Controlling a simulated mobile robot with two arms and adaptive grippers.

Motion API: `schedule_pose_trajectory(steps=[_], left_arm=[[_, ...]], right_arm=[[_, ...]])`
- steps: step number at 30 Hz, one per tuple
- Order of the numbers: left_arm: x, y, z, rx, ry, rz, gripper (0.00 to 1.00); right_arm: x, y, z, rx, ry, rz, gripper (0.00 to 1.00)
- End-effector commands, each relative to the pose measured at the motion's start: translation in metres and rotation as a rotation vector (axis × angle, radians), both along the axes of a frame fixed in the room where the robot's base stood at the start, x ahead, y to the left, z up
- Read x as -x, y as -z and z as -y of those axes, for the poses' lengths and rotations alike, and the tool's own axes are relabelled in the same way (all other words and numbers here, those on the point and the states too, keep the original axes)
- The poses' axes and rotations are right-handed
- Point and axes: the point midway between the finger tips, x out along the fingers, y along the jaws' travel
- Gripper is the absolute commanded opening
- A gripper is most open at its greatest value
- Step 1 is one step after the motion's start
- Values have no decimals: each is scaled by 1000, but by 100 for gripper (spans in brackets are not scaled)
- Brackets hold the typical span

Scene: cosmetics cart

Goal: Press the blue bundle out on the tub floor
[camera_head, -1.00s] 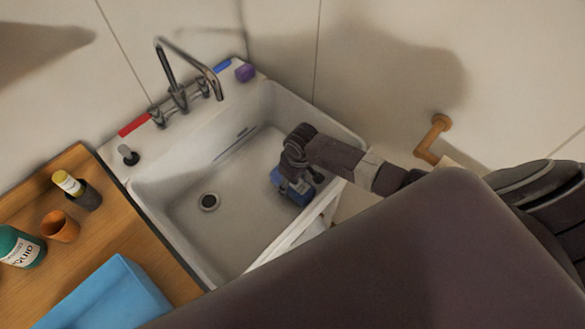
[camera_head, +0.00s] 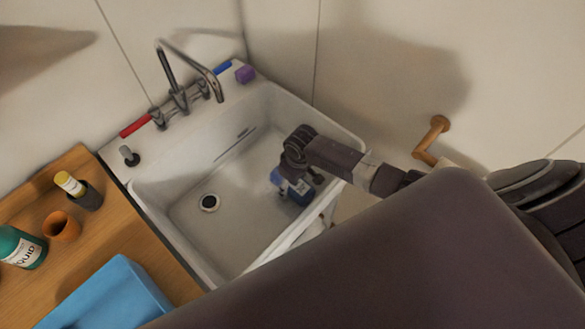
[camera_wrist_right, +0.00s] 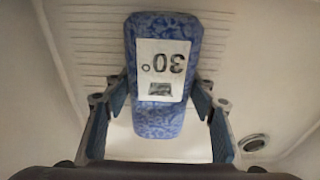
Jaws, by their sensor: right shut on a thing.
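The blue bundle (camera_head: 297,192) is in the white tub (camera_head: 237,238), toward its right side under my right gripper. In the right wrist view the bundle (camera_wrist_right: 161,115) is a patterned blue block with a white label reading 30°, and it appears upside down. My right gripper (camera_head: 296,180) is shut on it, with a finger at each side of the bundle in the right wrist view (camera_wrist_right: 160,112). The bundle's underside is hidden, so I cannot tell whether it touches the tub floor. My left gripper is not in view.
The drain (camera_head: 209,203) lies left of the bundle on open tub floor. A wooden counter at left holds a light-blue bin (camera_head: 110,295), an orange cup (camera_head: 61,227) and bottles.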

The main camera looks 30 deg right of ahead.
Motion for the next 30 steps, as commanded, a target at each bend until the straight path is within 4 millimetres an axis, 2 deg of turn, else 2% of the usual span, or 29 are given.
schedule_pose_trajectory(steps=[30], left_arm=[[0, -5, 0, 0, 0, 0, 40]], right_arm=[[2, 1, 1, 2, 0, -3, 32]])
